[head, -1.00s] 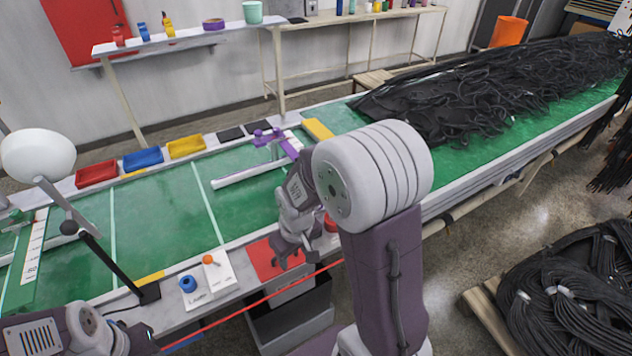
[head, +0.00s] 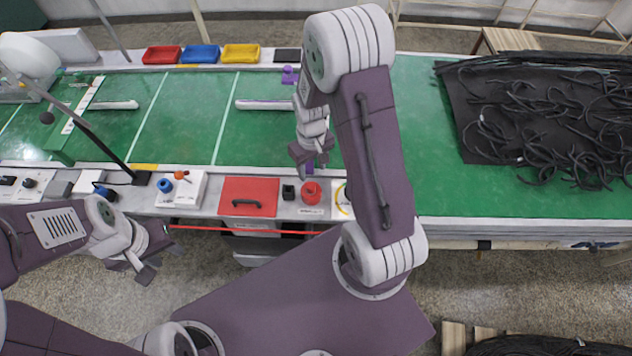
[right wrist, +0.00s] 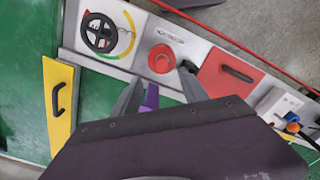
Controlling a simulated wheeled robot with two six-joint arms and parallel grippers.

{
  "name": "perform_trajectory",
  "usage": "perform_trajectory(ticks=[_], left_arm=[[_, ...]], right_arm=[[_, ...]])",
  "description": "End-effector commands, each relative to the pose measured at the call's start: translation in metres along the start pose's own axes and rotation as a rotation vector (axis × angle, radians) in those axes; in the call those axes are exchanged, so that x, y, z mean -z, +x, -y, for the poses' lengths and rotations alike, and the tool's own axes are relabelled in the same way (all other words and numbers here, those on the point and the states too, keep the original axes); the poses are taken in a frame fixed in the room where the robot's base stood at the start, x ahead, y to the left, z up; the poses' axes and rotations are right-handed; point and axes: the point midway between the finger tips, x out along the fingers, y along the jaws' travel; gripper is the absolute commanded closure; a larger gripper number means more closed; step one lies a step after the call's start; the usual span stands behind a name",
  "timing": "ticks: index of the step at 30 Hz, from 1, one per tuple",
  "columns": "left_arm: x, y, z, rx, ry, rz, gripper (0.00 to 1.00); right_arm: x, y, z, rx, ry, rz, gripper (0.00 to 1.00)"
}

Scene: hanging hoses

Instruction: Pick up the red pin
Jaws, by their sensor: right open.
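I cannot identify a red pin for certain. A round red piece (head: 311,192) stands on the bench's grey front edge, right of a small black block (head: 288,192); it also shows in the right wrist view (right wrist: 160,58). A small orange-red knob (head: 181,174) sits on a white plate beside a blue ring (head: 165,185). My right gripper (head: 312,163) is open above the bench, just behind the red piece. In the right wrist view a purple piece (right wrist: 150,97) shows between its fingers, not visibly gripped. My left gripper (head: 161,257) is open and empty in front of the bench.
A red panel with a black handle (head: 249,197) lies left of the black block. Red, blue and yellow trays (head: 201,54) line the back edge. A thin red line (head: 205,228) runs along the bench front. Black hoses (head: 545,125) cover the right side. Green surface at left centre is mostly clear.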

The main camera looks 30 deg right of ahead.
Motion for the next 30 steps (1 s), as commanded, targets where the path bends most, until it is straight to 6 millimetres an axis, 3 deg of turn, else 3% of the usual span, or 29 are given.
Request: perform_trajectory(ticks=[4,9,16,24,30], left_arm=[[0.000,0.000,0.000,0.000,0.000,0.000,0.64],[0.000,-0.002,0.000,0.000,0.000,0.000,0.64],[0.000,-0.003,0.000,0.000,0.000,0.000,0.64],[0.001,-0.007,0.000,0.000,0.000,0.000,0.64],[0.001,-0.007,0.000,0.000,0.000,0.000,0.64]], right_arm=[[0.000,0.005,0.000,0.000,0.001,0.000,0.49],[-0.001,0.032,0.000,0.001,0.001,0.002,0.49],[0.000,0.044,0.000,0.000,0.001,0.000,0.49],[-0.001,0.088,0.000,0.000,0.001,-0.001,0.49],[0.000,0.090,0.000,0.000,0.001,-0.003,0.49]])
